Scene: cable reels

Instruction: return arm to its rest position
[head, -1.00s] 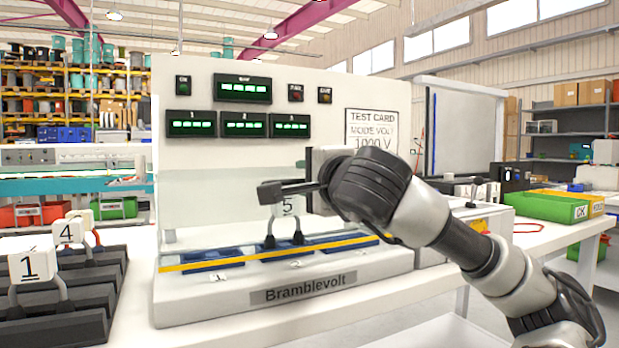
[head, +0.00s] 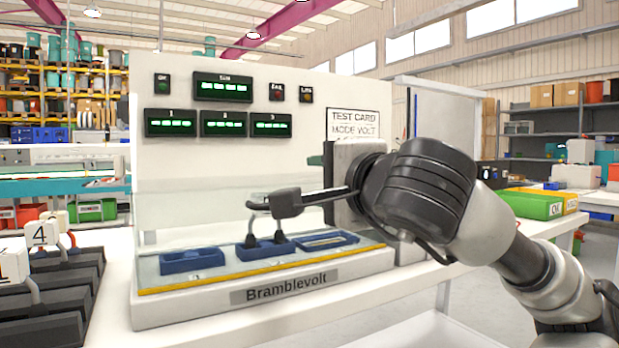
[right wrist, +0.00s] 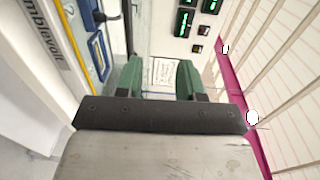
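My right arm comes in from the right in the head view. My right gripper (head: 300,188) is in front of the white test station (head: 225,130), above its blue sockets. In the right wrist view its two green fingertips (right wrist: 158,80) stand apart with nothing between them. A looped lead (head: 265,243) stands in the middle blue socket, and the dark finger hides its upper part and tag. I cannot tell whether the finger touches it. My left gripper is out of view.
Leads tagged 4 (head: 41,234) and 1 stand in a dark rack (head: 60,295) at the left. A green bin (head: 533,204) is on the bench at the right, behind my arm. Shelves stand farther back. The floor at the lower right shows clear.

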